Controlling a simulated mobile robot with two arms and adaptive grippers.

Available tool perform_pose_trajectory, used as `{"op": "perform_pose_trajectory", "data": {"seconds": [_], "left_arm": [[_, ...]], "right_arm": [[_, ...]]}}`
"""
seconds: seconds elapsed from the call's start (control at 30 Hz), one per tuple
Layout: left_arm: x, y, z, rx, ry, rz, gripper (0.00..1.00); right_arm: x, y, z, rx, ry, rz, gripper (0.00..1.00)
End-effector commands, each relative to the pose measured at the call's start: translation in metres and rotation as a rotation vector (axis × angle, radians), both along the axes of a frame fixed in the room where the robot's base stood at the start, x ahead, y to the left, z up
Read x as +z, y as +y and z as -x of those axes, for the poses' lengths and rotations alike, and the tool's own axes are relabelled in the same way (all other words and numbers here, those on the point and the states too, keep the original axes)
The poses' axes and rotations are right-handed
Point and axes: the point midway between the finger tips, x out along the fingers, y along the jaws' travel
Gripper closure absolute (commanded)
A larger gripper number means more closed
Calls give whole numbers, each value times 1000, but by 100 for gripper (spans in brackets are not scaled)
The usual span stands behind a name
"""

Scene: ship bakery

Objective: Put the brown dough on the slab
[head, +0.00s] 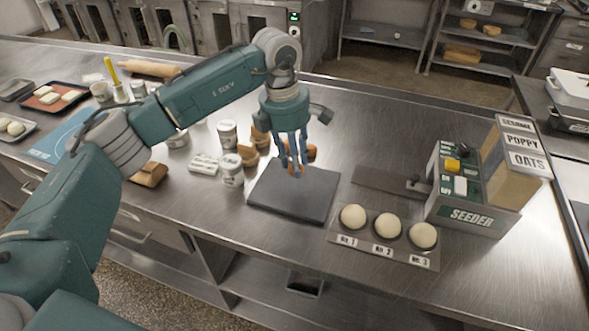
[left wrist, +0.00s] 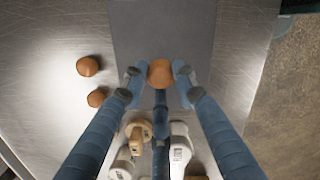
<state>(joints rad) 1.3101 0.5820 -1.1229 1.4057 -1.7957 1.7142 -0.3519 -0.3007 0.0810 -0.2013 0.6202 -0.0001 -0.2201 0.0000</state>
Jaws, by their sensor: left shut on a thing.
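The slab (head: 290,197) is a flat dark grey square near the front of the steel bench, and it fills the upper middle of the left wrist view (left wrist: 165,30). My left gripper (head: 295,168) points down over the slab's back part. It is shut on a round brown dough (left wrist: 161,73), which sits between its fingertips and is mostly hidden by the fingers in the head view. I cannot tell whether this dough touches the slab. Two more brown doughs (left wrist: 88,66) (left wrist: 97,97) lie on the bench beside the slab. My right gripper is not in view.
White cups (head: 231,170) and other small items stand left of the slab. A board with three pale dough balls (head: 390,228) lies to the right. The seeder (head: 470,212) and topping box (head: 515,165) stand farther right.

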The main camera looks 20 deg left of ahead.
Motion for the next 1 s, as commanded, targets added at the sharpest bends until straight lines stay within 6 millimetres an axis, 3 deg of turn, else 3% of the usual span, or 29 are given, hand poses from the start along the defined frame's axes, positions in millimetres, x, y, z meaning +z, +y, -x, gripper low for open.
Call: {"op": "perform_pose_trajectory", "data": {"seconds": [0.37,0.73,0.77,0.83,1.0], "left_arm": [[-42,0,1,2,2,0,93],[-49,0,0,0,-1,0,93],[-49,0,0,0,-1,0,70],[-48,0,0,0,0,0,56],[-48,0,0,1,0,0,53]], "right_arm": [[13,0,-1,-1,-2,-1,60],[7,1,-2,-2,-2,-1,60],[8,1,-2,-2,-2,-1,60],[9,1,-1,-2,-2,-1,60],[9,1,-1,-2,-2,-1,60]]}}
